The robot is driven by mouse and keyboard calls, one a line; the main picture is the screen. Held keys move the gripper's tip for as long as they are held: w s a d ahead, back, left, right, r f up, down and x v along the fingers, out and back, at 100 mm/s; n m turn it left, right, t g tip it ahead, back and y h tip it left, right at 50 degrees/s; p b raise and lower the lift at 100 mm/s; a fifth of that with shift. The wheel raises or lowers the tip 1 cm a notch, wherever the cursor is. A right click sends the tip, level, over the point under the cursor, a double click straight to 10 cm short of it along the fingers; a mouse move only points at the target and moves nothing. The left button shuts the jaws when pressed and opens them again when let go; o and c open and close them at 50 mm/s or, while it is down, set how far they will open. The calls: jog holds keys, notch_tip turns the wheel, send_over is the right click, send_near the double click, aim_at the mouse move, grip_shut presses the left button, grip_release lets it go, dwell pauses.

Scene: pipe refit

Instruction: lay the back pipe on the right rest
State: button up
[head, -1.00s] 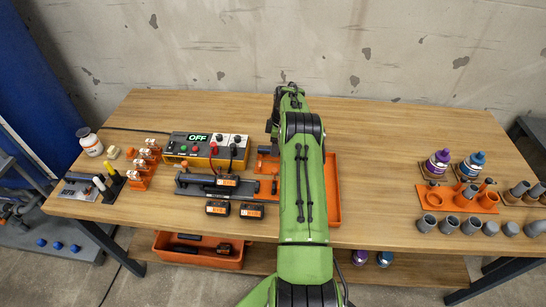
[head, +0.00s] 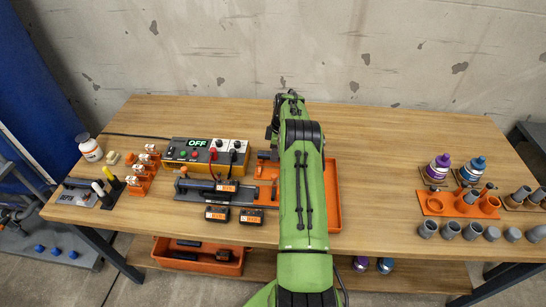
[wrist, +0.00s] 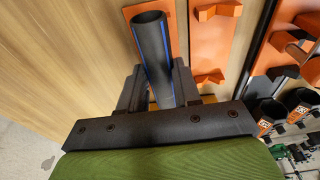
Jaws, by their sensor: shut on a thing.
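My gripper (wrist: 152,92) is shut on a dark grey pipe with a blue stripe (wrist: 154,50), seen in the wrist view with its open end towards the top. An orange strip (wrist: 136,12) lies behind the pipe. Just right of it is an orange plate (wrist: 205,48) with two notched rests: an upper one (wrist: 216,11) and a lower one (wrist: 208,77). The pipe is left of both; I cannot tell its height above them. In the head view my green arm hides the gripper and pipe, and part of the orange tray (head: 333,195).
In the head view a power box (head: 205,152) reading OFF stands left of my arm. A dark rail (head: 195,188) and several battery packs (head: 217,213) lie before it. An orange holder (head: 435,203) with pipe fittings is far right. The bench between is clear.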

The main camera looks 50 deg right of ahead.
jog(key=shift+r+p, duration=1.8)
jog(key=shift+r, duration=1.25)
notch_tip(320, 180, up, 2)
jog(key=shift+r+p, duration=0.1)
jog(key=shift+p, duration=0.7)
